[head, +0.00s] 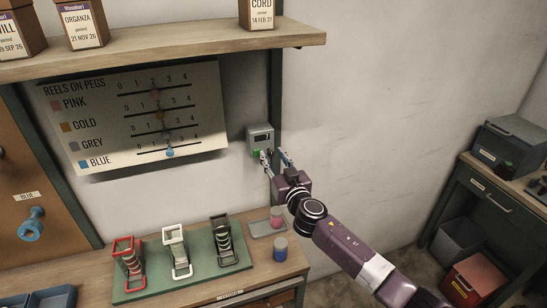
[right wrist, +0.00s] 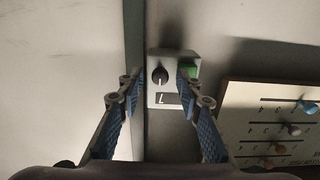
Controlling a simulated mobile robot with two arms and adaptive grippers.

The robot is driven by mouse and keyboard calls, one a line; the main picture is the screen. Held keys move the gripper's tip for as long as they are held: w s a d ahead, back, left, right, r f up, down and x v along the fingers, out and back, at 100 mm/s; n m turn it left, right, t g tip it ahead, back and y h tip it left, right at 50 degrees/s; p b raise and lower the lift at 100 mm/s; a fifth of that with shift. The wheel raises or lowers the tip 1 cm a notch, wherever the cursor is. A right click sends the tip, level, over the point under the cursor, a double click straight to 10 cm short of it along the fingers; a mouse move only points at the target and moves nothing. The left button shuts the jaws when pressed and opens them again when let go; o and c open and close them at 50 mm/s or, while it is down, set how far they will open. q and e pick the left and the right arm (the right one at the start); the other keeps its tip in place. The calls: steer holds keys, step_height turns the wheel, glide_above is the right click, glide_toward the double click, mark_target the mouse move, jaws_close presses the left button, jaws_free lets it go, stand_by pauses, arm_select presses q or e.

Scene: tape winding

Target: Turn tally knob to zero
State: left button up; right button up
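A small grey tally box (head: 260,137) is fixed to the wall post, with a dark display and a green button. In the right wrist view the box (right wrist: 155,59) is upside down. It shows a round black knob (right wrist: 159,76) with a pale pointer line, the green button (right wrist: 190,70) and a display (right wrist: 168,98) with one character, perhaps an inverted 7. My right gripper (head: 273,157) is open in front of the box. Its fingers stand on either side of the knob, apart from it; one overlaps the button in view. My left gripper is not in view.
A white chart (head: 205,110) with coloured markers hangs left of the box, below a wooden shelf (head: 190,52). The bench below holds a green mat (head: 150,288) with several reel stands, a small tray (head: 258,229) and spools. Open wall lies to the right.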

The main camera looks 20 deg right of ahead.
steer(key=shift+c, duration=0.3)
jaws_close()
steer(key=shift+f+m, duration=0.1)
steer(key=shift+m, duration=0.2)
steer(key=shift+m+b, duration=0.95)
steer(key=shift+m, duration=0.25)
steer(key=m, duration=0.2)
steer(key=shift+m, duration=0.4)
steer(key=m, duration=1.2)
steer(key=shift+d, duration=0.1)
